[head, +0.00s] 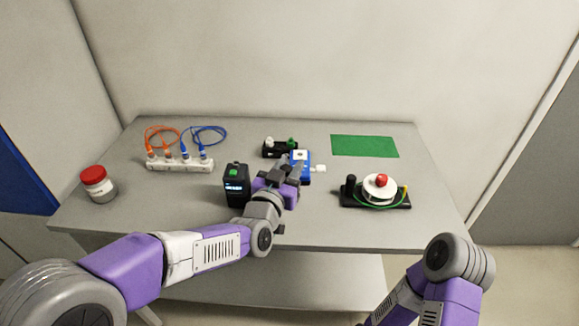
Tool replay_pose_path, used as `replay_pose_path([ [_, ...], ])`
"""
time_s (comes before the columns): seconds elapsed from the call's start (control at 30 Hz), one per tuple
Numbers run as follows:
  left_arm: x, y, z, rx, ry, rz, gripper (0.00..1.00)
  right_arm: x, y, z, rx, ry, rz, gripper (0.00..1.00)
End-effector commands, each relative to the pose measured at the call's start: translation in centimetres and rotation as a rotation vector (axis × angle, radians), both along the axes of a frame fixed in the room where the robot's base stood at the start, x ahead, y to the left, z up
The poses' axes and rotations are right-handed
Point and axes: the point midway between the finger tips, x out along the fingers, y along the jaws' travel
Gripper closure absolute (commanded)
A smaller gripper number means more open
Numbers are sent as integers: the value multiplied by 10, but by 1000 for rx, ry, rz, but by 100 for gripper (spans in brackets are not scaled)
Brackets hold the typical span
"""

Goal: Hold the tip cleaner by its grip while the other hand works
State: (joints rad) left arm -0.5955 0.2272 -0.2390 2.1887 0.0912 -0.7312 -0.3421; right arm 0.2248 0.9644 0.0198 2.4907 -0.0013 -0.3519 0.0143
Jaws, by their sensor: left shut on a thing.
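A blue block with a white top panel, which I take to be the tip cleaner (306,158), is at the middle of the bench, with a small white piece at its right side. My left gripper (296,168) reaches in from the front left and is shut on the blue block. The fingers and wrist hide its near left part, so I cannot tell exactly where they grip it or whether it touches the bench. My right arm shows at the lower right, but its gripper is out of view.
A black box with a lit display (236,185) stands close left of my left wrist. A black holder (280,152) is behind it. A reel on a black base (376,205) sits right. A green mat (364,146), white strip with cables (180,164) and red-lidded jar (99,185) lie farther out.

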Motion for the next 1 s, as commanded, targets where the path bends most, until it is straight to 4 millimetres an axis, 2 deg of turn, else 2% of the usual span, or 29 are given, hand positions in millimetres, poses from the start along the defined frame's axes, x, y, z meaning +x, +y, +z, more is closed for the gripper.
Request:
replay_pose_path([
  [1.0,0,0,-42,-1,-3,0,100,0,0,-42,0,0,0,57],
])
